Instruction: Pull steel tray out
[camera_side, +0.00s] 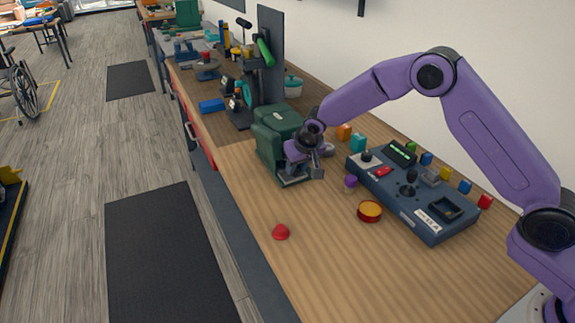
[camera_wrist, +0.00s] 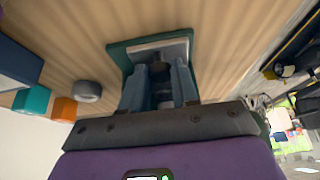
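The dark green box (camera_side: 276,125) stands on the bench, and my gripper (camera_side: 295,176) is at its front, low down. In the wrist view the green housing (camera_wrist: 120,57) frames the pale grey face of the steel tray (camera_wrist: 178,48). My gripper's two fingers (camera_wrist: 160,85) reach toward that face, one on each side of a dark part between them, which looks like the tray's handle. I cannot tell whether the fingers press on it. In the side view my gripper hides most of the tray front, so how far it is out is unclear.
A blue control panel (camera_side: 425,222) with knobs and several coloured blocks lies to the right. A purple knob (camera_side: 350,182), an orange-topped round dish (camera_side: 370,211) and a red cap (camera_side: 281,232) are on the bench. The wood in front of the box is mostly clear.

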